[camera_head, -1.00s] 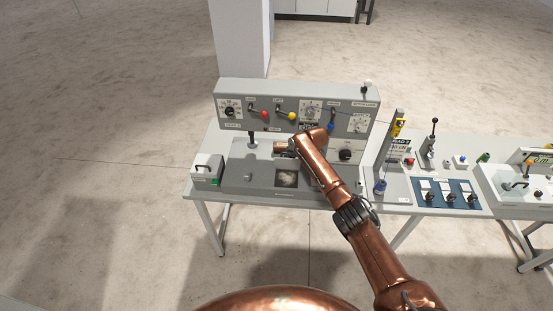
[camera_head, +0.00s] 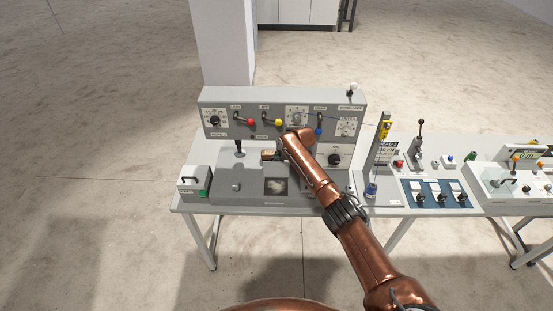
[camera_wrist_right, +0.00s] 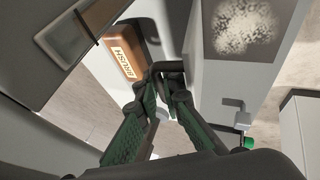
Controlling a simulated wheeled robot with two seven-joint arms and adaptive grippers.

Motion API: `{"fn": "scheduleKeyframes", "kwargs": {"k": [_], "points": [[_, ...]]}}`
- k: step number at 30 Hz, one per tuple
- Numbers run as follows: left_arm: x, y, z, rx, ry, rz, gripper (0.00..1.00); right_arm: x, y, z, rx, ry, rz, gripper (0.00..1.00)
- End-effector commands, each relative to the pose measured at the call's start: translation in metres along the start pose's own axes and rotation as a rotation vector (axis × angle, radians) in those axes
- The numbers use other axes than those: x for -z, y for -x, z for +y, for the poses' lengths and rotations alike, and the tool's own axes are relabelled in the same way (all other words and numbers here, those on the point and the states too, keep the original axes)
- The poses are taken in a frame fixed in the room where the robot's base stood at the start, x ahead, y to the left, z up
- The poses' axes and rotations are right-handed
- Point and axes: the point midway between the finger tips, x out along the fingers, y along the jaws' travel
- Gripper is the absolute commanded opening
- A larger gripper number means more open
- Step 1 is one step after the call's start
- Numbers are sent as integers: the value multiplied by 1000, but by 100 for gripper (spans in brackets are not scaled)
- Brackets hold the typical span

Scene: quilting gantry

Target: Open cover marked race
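My right gripper (camera_head: 268,155) is over the bed of the grey machine (camera_head: 281,118), below its control panel; its fingers are small and partly hidden by the wrist. In the right wrist view its green-padded fingers (camera_wrist_right: 165,82) converge, tips close together at a dark bent handle (camera_wrist_right: 184,55). The handle appears to meet the edge of a pale panel (camera_wrist_right: 225,80). I cannot read a race label, so I cannot tell for certain which part is the race cover or how far it stands open. My left gripper is out of view.
A brown block marked BRUSH (camera_wrist_right: 125,52) lies left of the fingertips. A speckled window (camera_head: 275,186) and a small knob (camera_head: 235,187) are on the machine bed. Blue switch plate (camera_head: 436,190) is to the right.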

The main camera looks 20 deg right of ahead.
Motion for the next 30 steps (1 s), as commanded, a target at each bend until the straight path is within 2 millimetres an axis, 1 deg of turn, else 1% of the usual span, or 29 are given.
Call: {"fn": "scheduleKeyframes", "kwargs": {"k": [1, 3, 12, 17, 20, 23, 30], "points": [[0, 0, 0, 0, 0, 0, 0, 2, -1, -1, 1, 1, 2, 11], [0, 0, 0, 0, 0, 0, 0, 1, 0, -1, 1, 1, 1, 15], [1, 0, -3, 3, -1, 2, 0, -1, 1, 0, 0, 0, -1, 15], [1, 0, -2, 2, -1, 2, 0, -1, 9, 1, -1, 0, 0, 15], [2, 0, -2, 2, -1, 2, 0, 0, 20, 0, -1, 1, 1, 15], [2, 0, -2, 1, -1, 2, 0, -1, 35, 0, -3, 2, 0, 15], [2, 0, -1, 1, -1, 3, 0, 0, 79, 1, -2, 2, 1, 15]]}}
